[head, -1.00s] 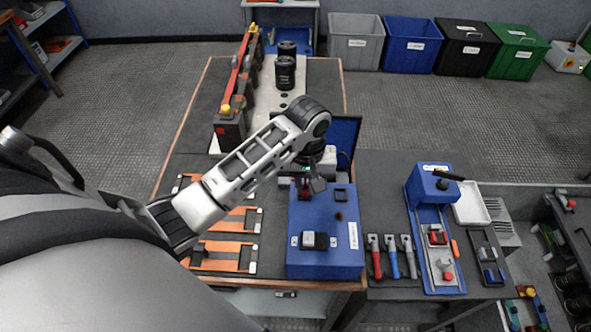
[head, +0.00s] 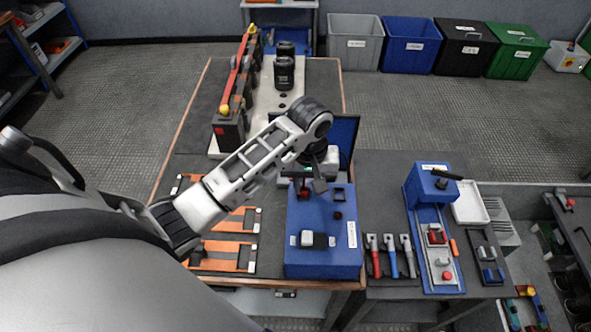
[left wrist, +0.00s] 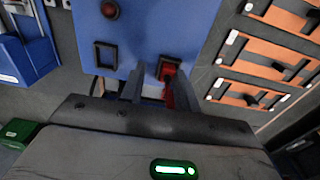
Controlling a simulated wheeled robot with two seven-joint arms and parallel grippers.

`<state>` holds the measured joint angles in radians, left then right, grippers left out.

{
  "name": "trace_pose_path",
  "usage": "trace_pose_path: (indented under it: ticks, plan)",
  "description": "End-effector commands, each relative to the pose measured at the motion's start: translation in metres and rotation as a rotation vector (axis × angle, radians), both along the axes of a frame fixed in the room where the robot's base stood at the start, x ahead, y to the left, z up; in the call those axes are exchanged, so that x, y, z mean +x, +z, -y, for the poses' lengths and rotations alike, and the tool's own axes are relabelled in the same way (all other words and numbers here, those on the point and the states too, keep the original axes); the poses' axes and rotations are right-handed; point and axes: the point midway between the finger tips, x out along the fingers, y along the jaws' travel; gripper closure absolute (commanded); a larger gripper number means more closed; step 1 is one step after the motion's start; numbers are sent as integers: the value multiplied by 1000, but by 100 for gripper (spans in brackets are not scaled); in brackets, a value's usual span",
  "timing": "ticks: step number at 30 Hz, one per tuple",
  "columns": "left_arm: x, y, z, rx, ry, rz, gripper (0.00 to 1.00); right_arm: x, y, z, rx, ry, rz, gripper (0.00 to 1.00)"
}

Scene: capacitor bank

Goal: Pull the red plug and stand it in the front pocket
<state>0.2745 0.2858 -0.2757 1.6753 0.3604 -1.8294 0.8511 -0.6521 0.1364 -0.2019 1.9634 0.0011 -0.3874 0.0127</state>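The red plug (head: 304,192) sits in the far left part of the blue box's top. In the left wrist view the red plug (left wrist: 169,72) stands in a black-rimmed socket. A black-rimmed square pocket (head: 338,194) is to its right in the head view; it also shows in the left wrist view (left wrist: 105,54). My left gripper (head: 319,186) is over the far end of the box. In the left wrist view its fingers (left wrist: 160,85) are apart, with the red plug between them, nearer the right finger. I cannot tell whether they touch it. My right gripper is out of view.
The blue box (head: 322,262) also carries a dark round button (head: 337,216) and a pale-topped block (head: 313,239). Orange frames (head: 222,250) lie to its left. Red, blue and grey-handled tools (head: 392,258) and a blue stand (head: 425,180) are to its right.

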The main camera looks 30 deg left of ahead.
Motion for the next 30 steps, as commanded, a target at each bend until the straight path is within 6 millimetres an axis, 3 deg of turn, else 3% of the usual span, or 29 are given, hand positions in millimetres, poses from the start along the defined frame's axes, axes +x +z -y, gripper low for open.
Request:
trace_pose_path:
  ticks: [1, 14, 18, 22, 29, 30]
  plan:
    - [-9, -14, -6, 16, 3, -37, 62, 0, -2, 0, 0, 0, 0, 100]
    - [-10, -14, -9, 25, 6, -39, 62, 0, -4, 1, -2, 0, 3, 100]
    - [-8, 13, -7, 20, 6, -28, 62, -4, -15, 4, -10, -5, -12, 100]
    - [-7, 49, -4, 15, 3, -15, 62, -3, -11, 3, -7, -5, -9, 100]
    - [-6, 82, -6, 22, 1, -8, 62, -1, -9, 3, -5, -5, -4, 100]
    - [-5, 95, -4, 17, 0, -1, 62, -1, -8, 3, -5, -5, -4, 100]
